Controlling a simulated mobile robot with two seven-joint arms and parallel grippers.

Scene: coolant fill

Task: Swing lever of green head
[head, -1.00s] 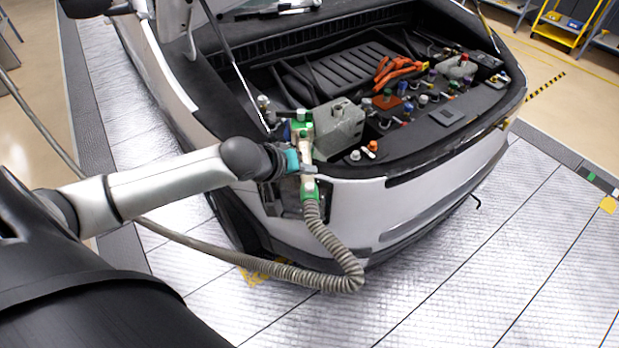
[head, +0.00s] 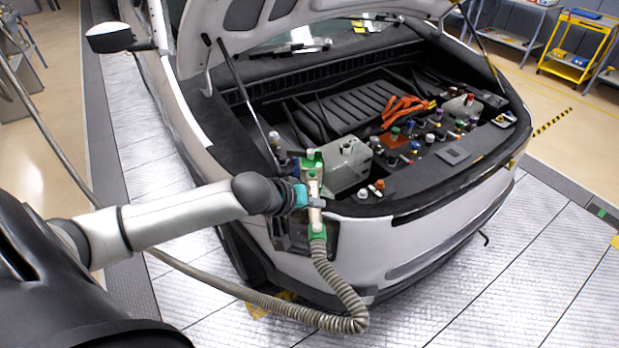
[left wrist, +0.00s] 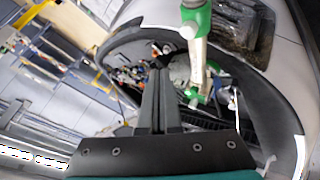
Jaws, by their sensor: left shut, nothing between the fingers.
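The green head (head: 317,229) stands upright at the car's front left corner, with green ends and a cream-coloured bar between them. A ribbed grey hose (head: 341,290) runs from its lower end. In the left wrist view the green head (left wrist: 196,20) is right of my fingers, its cream bar running down the picture. I cannot tell its lever apart for certain. My left gripper (head: 316,202) is at the middle of the head in the head view, its tips over the cream bar. In the left wrist view its fingers (left wrist: 163,58) are shut and empty. Contact is unclear. My right gripper is out of view.
A grey tank (head: 345,165) is close behind the head in the open engine bay. Several coloured caps (head: 392,160) and orange cables (head: 403,110) lie further right. The raised hood (head: 300,18) and its strut (head: 242,95) are above.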

